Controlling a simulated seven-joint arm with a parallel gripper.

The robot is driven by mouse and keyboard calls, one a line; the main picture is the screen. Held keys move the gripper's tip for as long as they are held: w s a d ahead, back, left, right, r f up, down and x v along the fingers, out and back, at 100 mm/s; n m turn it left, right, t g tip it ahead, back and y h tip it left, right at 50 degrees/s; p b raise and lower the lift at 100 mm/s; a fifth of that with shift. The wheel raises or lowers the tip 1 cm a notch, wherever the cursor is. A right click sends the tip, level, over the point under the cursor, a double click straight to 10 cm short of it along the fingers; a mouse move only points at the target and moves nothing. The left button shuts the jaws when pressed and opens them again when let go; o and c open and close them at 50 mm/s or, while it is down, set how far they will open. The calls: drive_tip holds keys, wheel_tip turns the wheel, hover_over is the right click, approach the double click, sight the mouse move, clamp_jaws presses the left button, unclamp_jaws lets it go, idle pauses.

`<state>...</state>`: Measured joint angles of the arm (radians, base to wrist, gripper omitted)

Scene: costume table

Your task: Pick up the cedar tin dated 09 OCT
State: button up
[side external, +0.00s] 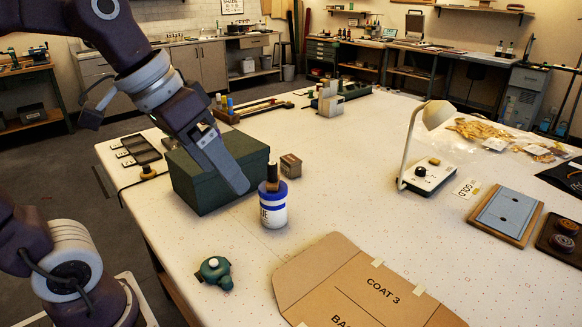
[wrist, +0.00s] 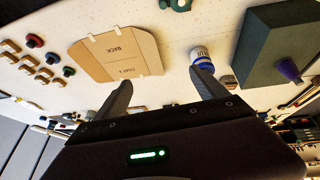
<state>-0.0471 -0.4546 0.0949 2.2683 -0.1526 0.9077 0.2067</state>
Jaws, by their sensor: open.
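A small brown-grey tin (side external: 291,166) stands on the white table just right of the dark green box. I cannot read a date on it, so I cannot tell if it is the cedar tin dated 09 OCT. A small tin-like thing (wrist: 228,82) also shows beside the bottle in the wrist view. My gripper (side external: 236,184) hangs in front of the green box, left of the tin and apart from it. In the wrist view my gripper (wrist: 161,79) is open, with nothing between its fingers.
The green box (side external: 205,180) and a white-and-blue bottle (side external: 273,209) stand close to the tin. A cardboard folder (side external: 350,270) lies at the front and a green tape-like item (side external: 214,270) at front left. A lamp (side external: 415,150) stands right. The table's middle is mostly clear.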

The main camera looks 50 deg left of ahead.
drive_tip(key=w+a, duration=0.3)
drive_tip(key=w, duration=0.6)
drive_tip(key=m, duration=0.1)
hover_over(290, 159)
drive_tip(key=s, duration=0.3)
wheel_tip(290, 159, down, 16)
drive_tip(key=shift+m+g+y, duration=0.3)
drive_tip(key=x, duration=0.8)
drive_tip(key=shift+w+a+f, duration=0.1)
drive_tip(key=shift+w+a, duration=0.1)
drive_tip(key=shift+w, duration=0.05)
drive_tip(key=c, duration=1.5)
